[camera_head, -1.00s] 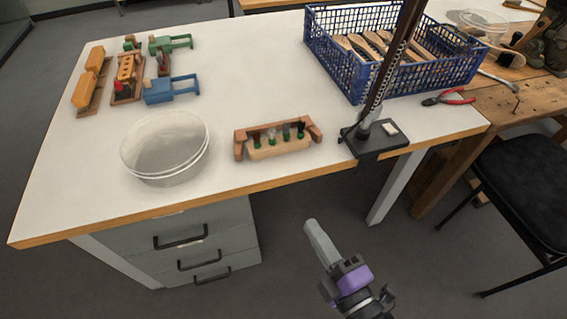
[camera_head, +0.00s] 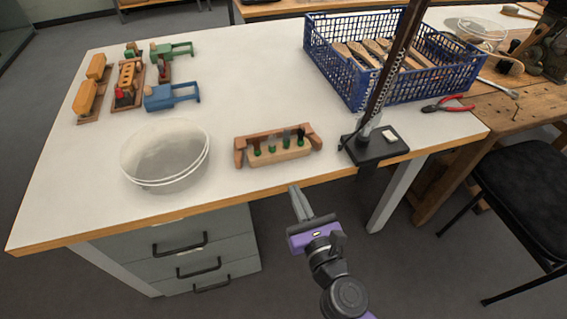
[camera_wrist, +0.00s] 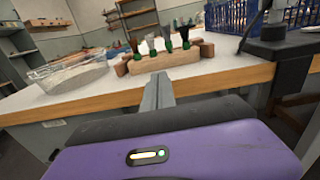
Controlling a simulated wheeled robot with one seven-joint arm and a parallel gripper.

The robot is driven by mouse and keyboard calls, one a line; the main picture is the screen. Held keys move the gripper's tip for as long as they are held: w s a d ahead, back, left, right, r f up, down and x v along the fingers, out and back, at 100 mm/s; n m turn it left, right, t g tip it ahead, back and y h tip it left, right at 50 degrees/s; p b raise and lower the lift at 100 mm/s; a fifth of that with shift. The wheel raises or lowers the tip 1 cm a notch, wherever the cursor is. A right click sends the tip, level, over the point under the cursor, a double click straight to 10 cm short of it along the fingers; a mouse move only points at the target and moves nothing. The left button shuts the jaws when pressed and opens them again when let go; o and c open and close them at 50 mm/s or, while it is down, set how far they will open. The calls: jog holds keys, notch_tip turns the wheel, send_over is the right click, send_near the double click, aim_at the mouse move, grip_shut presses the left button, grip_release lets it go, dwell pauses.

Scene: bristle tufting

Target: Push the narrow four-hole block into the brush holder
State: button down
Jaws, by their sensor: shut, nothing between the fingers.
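A pale wooden block (camera_head: 280,156) with several green-based tufts along its top stands near the table's front edge. It sits between the end pieces of a brown wooden holder (camera_head: 240,152), whose back bar runs behind it. How deep the block sits in the holder cannot be told. The pale block (camera_wrist: 165,65) also shows in the wrist view, with a holder end piece (camera_wrist: 121,68) beside it. My gripper (camera_head: 294,188) is shut and empty, in front of the table's edge. Its fingertips point toward the block and appear apart from it.
A clear round dish (camera_head: 165,155) stands left of the holder. A black stand base (camera_head: 374,146) with a tall post is close on the right. A blue crate (camera_head: 350,75) of brushes stands behind. Other wooden fixtures (camera_head: 127,82) and a blue clamp (camera_head: 171,96) are at back left.

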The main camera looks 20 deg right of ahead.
aim_at(279, 157)
jog(key=w, duration=0.9)
jog(key=shift+w+a, duration=0.1)
jog(key=shift+w, duration=0.25)
jog(key=shift+w, duration=0.1)
jog(key=shift+w+a, duration=0.1)
jog(key=shift+w, duration=0.9)
